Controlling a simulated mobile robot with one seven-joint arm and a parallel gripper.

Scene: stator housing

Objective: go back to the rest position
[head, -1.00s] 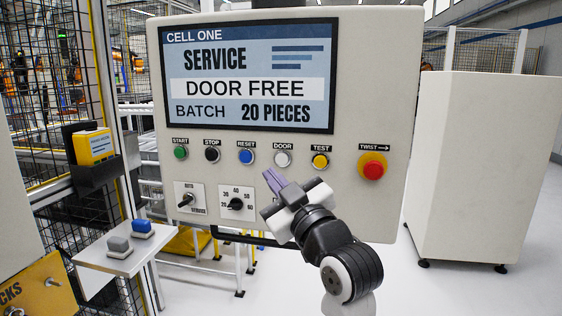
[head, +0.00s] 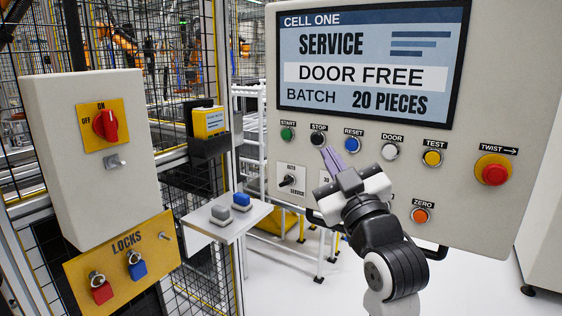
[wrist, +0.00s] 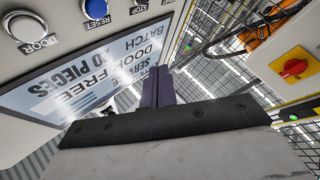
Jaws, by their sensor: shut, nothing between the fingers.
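My gripper (head: 328,152) is in the head view, in front of the lower left part of the control panel (head: 505,75). Its purple fingers are together with nothing between them. They point up and left, below the black STOP button (head: 318,139) and left of the blue RESET button (head: 352,145). In the wrist view the closed fingers (wrist: 157,90) stand near the middle, beside the panel screen (wrist: 85,85). I cannot tell the exact gap to the panel. The gripper hides part of the numbered dial. The screen reads SERVICE, DOOR FREE, BATCH 20 PIECES.
A box with a red rotary switch (head: 106,125) stands at the left above a yellow LOCKS board (head: 80,272) with red and blue padlocks. A small shelf (head: 205,228) holds a grey and a blue block. Mesh fencing is behind. Pale floor shows below the panel.

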